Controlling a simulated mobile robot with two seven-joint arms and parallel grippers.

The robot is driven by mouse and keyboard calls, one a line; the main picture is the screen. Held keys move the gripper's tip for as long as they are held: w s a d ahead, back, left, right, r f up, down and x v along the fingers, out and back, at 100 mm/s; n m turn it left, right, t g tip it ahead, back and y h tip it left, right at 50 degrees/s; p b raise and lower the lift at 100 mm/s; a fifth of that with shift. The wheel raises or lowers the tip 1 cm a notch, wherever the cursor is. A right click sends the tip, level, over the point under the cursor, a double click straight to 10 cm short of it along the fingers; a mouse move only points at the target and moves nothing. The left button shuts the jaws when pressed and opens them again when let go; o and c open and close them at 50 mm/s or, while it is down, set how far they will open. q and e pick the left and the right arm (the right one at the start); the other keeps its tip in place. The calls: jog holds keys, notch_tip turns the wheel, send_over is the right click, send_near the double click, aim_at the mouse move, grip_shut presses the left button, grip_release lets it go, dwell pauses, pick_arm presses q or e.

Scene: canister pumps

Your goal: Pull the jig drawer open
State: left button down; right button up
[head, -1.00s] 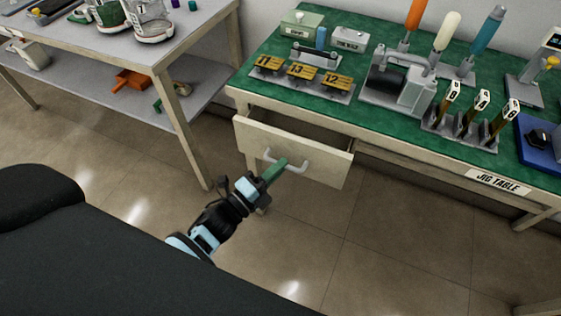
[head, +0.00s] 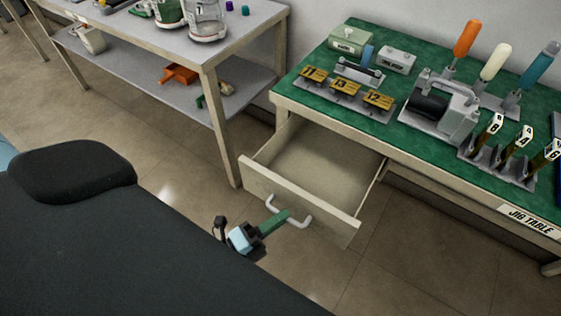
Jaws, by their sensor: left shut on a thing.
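The jig drawer (head: 298,198) is pulled well out from under the green-topped jig table (head: 421,137). Its inside (head: 318,161) shows and looks empty. The drawer has a light, U-shaped handle (head: 297,223) on its front panel. The rest of my left arm is mostly hidden behind my dark body at the bottom left. My right gripper is not in view.
On the jig table stand a plate with numbered yellow tags (head: 344,90), a grey clamp device (head: 440,108) and several upright coloured handles. A grey shelved bench (head: 242,80) stands to the left, its leg near the drawer. The floor in front of the drawer is clear.

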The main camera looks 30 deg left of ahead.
pick_arm(q)
jog(key=c, duration=1.5)
grip_release()
jog(key=b+v, duration=0.1)
jog(key=v, duration=0.6)
jog(key=shift+s+a, duration=0.2)
jog(key=shift+s, duration=0.1)
jog(key=shift+f, duration=0.1)
